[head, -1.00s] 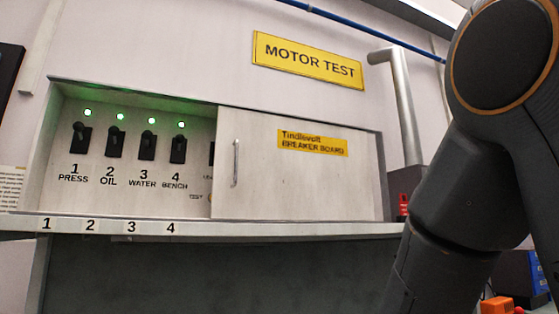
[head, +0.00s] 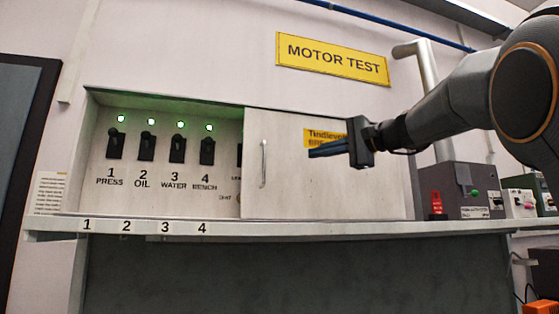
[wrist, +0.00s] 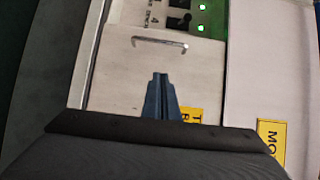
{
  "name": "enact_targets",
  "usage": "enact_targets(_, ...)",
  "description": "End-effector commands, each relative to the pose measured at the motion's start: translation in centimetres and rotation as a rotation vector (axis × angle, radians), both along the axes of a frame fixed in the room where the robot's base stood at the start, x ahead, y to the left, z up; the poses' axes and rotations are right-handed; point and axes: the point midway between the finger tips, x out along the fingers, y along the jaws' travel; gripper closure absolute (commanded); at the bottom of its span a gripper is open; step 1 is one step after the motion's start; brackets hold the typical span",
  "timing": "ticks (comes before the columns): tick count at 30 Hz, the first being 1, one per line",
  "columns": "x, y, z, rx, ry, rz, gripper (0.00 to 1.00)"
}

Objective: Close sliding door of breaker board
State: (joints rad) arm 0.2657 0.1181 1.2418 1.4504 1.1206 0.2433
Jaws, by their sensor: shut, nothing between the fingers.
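The breaker board is a pale recessed box (head: 168,97) on the wall. Its sliding door (head: 280,190) covers the right part and leaves the left part open, with several black switches (head: 178,149) under lit green lamps. A vertical metal bar handle (head: 263,164) sits near the door's left edge. In the wrist view, the door (wrist: 115,75) and its handle (wrist: 160,42) lie beyond the fingertips. My gripper (head: 311,152) is shut and empty, in front of the door to the right of the handle, pointing left. Its blue fingers also show in the wrist view (wrist: 160,80).
A ledge (head: 330,229) with number labels runs below the board. A yellow MOTOR TEST sign (head: 332,60) hangs above. The space before the switches is clear.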

Motion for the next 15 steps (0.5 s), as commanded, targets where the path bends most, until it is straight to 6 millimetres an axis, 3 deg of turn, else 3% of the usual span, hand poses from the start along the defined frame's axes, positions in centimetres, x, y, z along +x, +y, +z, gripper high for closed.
enact_targets(5,0.4,0.8,1.0,0.013,-0.011,0.009,1.0)
enact_targets(15,4.5,5.6,1.0,0.011,-0.009,0.01,1.0)
